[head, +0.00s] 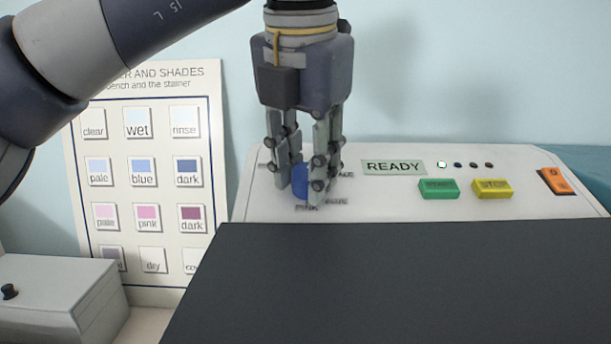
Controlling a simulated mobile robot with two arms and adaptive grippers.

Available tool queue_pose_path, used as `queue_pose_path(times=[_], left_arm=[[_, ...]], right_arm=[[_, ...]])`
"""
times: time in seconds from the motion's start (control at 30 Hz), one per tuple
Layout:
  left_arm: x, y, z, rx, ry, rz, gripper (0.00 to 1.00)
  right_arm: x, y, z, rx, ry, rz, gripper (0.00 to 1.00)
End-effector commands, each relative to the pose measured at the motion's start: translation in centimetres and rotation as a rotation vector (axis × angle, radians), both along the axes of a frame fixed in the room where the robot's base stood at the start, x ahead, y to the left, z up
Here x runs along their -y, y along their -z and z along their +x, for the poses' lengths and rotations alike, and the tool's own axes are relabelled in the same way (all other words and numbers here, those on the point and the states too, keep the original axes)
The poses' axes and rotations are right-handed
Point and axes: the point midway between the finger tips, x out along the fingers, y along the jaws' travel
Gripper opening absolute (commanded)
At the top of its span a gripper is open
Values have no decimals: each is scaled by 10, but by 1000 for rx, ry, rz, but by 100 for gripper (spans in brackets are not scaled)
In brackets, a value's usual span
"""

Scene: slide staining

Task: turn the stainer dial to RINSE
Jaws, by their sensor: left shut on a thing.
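The stainer (450,205) is a pale machine with a sloping top panel. Its blue dial (300,181) is at the panel's left. My left gripper (306,190) points down over the dial, with its fingers shut around it. The fingers hide most of the dial and parts of its printed labels. PINK shows below the dial; the other labels are partly covered or too small to read. I cannot tell which label the dial points to. The display (393,167) reads READY. My right gripper is not in view.
A green button (438,189), a yellow button (492,189) and an orange switch (556,181) are right of the dial. A small row of lights sits above the buttons. A colour chart (150,185) stands at left, behind a grey box (55,290). A dark flat surface (400,285) fills the front.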

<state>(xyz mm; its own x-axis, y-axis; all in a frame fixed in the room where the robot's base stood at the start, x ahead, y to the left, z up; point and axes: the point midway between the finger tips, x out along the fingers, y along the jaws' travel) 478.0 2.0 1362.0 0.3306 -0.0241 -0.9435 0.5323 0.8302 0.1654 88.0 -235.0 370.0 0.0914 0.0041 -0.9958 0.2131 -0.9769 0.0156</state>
Motion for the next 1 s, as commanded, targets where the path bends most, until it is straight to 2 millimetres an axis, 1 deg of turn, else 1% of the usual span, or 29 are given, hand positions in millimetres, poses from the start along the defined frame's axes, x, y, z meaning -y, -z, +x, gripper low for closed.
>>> queue_pose_path(times=[0.03, 0.2, 0.5, 0.73, 1.0], left_arm=[[0, 1, 0, 4, -41, -18, 6], [0, 1, 0, 3, -168, -68, 6], [0, 0, 0, 3, -321, -129, 6], [0, -1, 0, 3, -371, -149, 6], [0, -1, 0, 3, -382, -153, 6]], right_arm=[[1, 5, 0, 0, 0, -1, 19], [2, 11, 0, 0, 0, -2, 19], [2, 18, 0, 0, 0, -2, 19], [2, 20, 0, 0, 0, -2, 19], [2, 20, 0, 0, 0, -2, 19]])
